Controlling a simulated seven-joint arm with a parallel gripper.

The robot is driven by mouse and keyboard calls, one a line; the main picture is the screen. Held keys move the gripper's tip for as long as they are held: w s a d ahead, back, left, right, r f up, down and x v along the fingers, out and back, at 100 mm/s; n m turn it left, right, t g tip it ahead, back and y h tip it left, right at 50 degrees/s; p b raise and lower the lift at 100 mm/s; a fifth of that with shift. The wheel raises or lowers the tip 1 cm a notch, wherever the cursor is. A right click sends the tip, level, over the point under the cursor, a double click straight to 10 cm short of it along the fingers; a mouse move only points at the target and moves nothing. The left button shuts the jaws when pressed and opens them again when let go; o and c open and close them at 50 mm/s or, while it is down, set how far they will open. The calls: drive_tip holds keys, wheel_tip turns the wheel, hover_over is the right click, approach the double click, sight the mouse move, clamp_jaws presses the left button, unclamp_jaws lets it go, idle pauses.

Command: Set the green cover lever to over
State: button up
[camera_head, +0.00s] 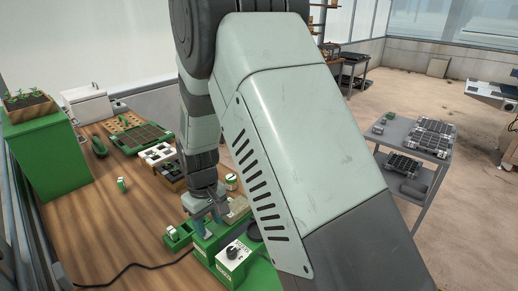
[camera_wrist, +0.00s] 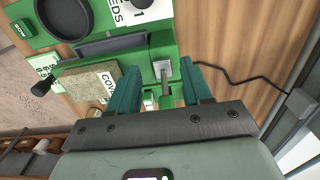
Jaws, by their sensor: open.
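The green tray seeder (camera_head: 205,246) stands at the front of the wooden bench. In the wrist view its green body (camera_wrist: 187,40) carries a partly hidden label (camera_wrist: 107,84) reading "COV". The cover lever (camera_wrist: 166,101), with a green end and a grey stem, shows between my fingers, beside a pale plate. My gripper (camera_wrist: 161,72) is open, with one teal finger on each side of the lever; contact cannot be told. In the head view my gripper (camera_head: 205,214) points down at the seeder, and the lever cannot be made out there.
A black round dish (camera_wrist: 67,15) and a tan block (camera_wrist: 88,88) sit on the seeder. A black cable (camera_wrist: 235,78) runs over the bench. Trays (camera_head: 142,138) lie farther back on the bench. A grey cart (camera_head: 412,152) stands on the right, apart from the bench.

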wheel_tip(320, 180, up, 11)
drive_tip(key=s+d+r+m+t, duration=0.1)
drive_tip(key=s+d+r+m, duration=0.1)
drive_tip(key=d+r, duration=0.4)
drive_tip(key=s+d+r+m+t, duration=0.1)
drive_tip(key=s+d+r+m, duration=0.1)
drive_tip(key=s+d+r, duration=0.3)
drive_tip(key=shift+s+d+r+t+y, duration=0.3)
drive_tip(key=shift+d+r, duration=0.35)
drive_tip(key=shift+r, duration=0.95)
drive_tip(key=s+d+r+m+t, duration=0.1)
drive_tip(key=s+d+m, duration=0.1)
drive_tip(key=s+d, duration=0.2)
drive_tip(key=s+d+r+m+t, duration=0.2)
drive_tip(key=s+d, duration=0.2)
drive_tip(key=s, duration=0.5)
drive_tip(key=shift+s+d+r+m, duration=0.3)
drive_tip(key=shift+s, duration=0.1)
